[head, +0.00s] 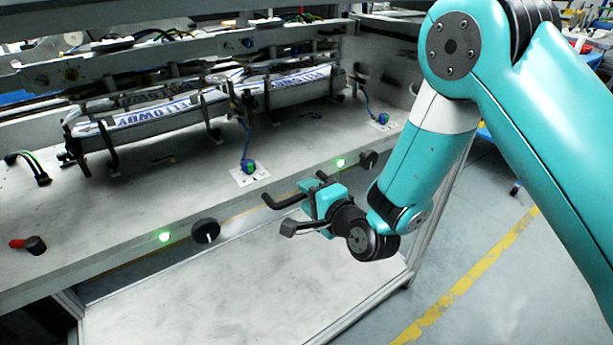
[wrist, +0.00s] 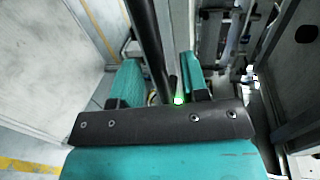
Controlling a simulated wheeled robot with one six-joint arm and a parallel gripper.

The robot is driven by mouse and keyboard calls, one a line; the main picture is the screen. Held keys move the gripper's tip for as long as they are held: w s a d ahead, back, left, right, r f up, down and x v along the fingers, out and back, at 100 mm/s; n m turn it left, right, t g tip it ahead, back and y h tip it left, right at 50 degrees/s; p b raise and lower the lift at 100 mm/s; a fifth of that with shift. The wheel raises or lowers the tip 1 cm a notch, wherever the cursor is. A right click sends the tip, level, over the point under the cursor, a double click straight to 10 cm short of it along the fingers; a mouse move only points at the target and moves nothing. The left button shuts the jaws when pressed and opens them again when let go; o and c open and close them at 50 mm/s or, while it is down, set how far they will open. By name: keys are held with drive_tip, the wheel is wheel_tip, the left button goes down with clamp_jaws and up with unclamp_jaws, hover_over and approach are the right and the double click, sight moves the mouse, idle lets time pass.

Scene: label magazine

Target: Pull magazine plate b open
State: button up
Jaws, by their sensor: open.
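A dark bent bar handle (head: 283,202) is at the machine's front edge, between two round black knobs. I see no readable letter marking magazine plate b. My gripper (head: 310,193) is at this bar with its jaws open. In the wrist view, the dark bar (wrist: 148,45) runs between the two teal fingers of my gripper (wrist: 158,72). The fingers stand apart, and I cannot tell whether either touches the bar. Part of the bar is hidden by my gripper in the head view.
Black knobs (head: 205,230) and (head: 368,159) sit on the front edge, near green lights (head: 164,237) and (head: 340,162). Printed label stacks (head: 150,115) stand behind on the bench (head: 110,205). A red-tipped knob (head: 33,244) is at left. Open floor (head: 475,245) is at right.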

drive_tip(key=shift+w+a+f+p, duration=0.2)
drive_tip(key=shift+w+a+p, duration=0.2)
drive_tip(key=shift+w+p, duration=0.15)
clamp_jaws()
